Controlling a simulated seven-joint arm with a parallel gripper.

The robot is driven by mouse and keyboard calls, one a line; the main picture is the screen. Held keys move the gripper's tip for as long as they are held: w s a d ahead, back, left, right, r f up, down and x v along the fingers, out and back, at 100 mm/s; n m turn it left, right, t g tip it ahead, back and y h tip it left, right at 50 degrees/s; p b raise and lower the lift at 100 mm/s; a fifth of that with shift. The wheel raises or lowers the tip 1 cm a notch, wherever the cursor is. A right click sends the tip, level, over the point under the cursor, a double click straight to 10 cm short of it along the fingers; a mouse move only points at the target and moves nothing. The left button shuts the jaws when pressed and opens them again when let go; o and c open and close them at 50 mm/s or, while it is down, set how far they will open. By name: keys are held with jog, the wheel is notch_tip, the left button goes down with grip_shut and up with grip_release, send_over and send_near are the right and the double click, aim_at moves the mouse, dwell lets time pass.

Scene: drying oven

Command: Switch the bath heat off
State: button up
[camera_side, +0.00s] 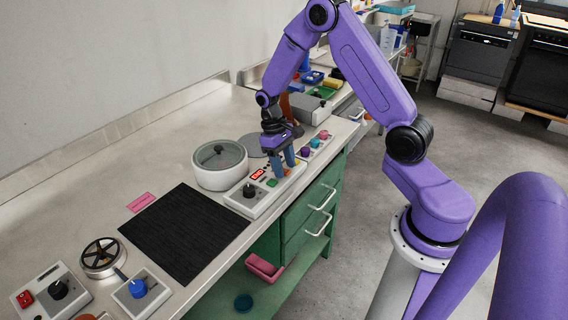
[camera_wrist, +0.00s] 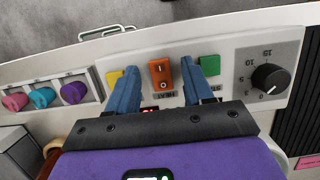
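The bath, a pale round pot with a grey lid (camera_side: 220,163), stands behind a grey control panel (camera_side: 237,205) with a lit red display (camera_side: 258,174). In the wrist view the panel (camera_wrist: 238,88) carries an orange rocker switch (camera_wrist: 162,74) with white marks; the lettering beside it appears upside down and seems to read HEAT. My gripper (camera_wrist: 170,68) is open, its two blue fingers on either side of the rocker with gaps between. Which side of the rocker is pressed is hard to tell. In the side view my gripper (camera_side: 283,170) points down at the panel and hides the rocker.
On the panel, a yellow button (camera_wrist: 115,77) and a green button (camera_wrist: 209,66) lie beside my fingers, and a black knob (camera_wrist: 270,78) lies farther right. Pink, teal and purple knobs (camera_wrist: 73,92) sit on a neighbouring panel. A black mat (camera_side: 183,235) covers bench space.

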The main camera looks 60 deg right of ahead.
jog(key=v, duration=1.7)
jog(key=shift+r, duration=0.25)
jog(key=shift+a, duration=0.1)
jog(key=s+a+r+n+t, duration=0.15)
jog(key=s+a+n, duration=0.45)
jog(key=s+a, duration=0.65)
jog(key=s+a+f+n+t, duration=0.1)
jog(key=s+n, duration=0.5)
jog(key=s, duration=1.1)
jog(key=shift+a+f+n+t, duration=0.2)
jog(key=shift+f+n+t, duration=0.15)
jog(key=shift+f, duration=0.45)
